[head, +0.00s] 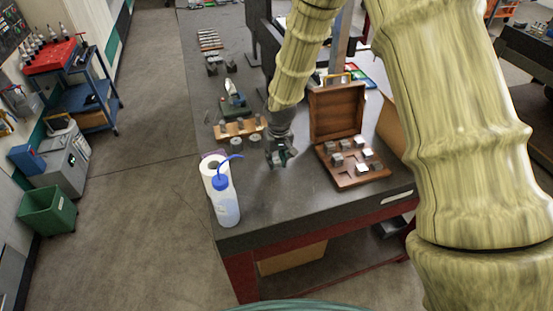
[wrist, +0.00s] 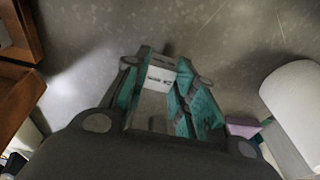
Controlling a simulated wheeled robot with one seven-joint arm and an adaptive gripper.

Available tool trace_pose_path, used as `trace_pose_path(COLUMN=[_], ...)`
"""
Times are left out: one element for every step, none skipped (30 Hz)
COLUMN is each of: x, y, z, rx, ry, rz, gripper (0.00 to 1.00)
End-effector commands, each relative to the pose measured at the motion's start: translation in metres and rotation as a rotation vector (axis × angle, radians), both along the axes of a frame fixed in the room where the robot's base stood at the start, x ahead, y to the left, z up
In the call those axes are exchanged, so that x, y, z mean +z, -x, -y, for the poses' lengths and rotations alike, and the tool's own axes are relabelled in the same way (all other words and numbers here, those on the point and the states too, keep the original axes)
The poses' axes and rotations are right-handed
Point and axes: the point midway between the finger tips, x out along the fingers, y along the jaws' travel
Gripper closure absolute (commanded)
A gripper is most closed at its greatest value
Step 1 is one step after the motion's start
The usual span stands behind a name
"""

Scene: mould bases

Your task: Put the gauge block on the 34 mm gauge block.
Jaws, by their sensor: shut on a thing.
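My gripper (head: 281,158) is over the dark table, between the wooden case and the white bottle. In the wrist view my gripper (wrist: 163,70) has teal finger pads closed on a small pale gauge block (wrist: 157,84) with dark marking on its face. The marking is too small to read. An open wooden case (head: 325,171) stands to the right of my gripper, with several small metal gauge blocks (head: 346,144) in it. I cannot tell which of them is the 34 mm gauge block. The case's brown edge (wrist: 24,100) shows at the left of the wrist view.
A white squeeze bottle (head: 226,205) with a blue spout and a paper roll (head: 208,167) stand at the table's left front. The roll (wrist: 293,105) shows at the right in the wrist view. A wooden stand (head: 230,130) lies behind.

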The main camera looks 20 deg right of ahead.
Motion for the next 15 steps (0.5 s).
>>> trace_pose_path(x=[-0.002, -0.004, -0.007, -0.009, -0.01, -0.012, -0.013, -0.014, -0.014, -0.014, -0.014, -0.014, -0.014, -0.014, -0.015], y=[0.0, 0.0, 0.0, 0.0, 0.0, 0.0, 0.0, 0.0, 0.0, 0.0, 0.0, 0.0, 0.0, 0.0, 0.0], z=[0.0, 0.0, 0.0, 0.0, 0.0, 0.0, 0.0, 0.0, 0.0, 0.0, 0.0, 0.0, 0.0, 0.0, 0.0], rx=[0.001, 0.001, 0.001, 0.0, 0.0, 0.0, 0.0, 0.0, 0.0, 0.0, 0.0, 0.0, 0.0, 0.0, 0.0], ry=[0.0, 0.001, 0.001, 0.001, 0.001, 0.0, 0.0, 0.0, 0.0, 0.0, 0.0, 0.0, 0.0, 0.0, 0.0], rz=[-0.001, -0.001, -0.001, -0.001, -0.001, 0.0, 0.0, 0.0, 0.001, 0.001, 0.001, 0.001, 0.001, 0.001, 0.001], gripper=[1.0, 1.0, 1.0, 1.0, 1.0, 1.0, 1.0, 1.0, 1.0, 1.0, 1.0, 1.0, 1.0, 1.0, 1.0])
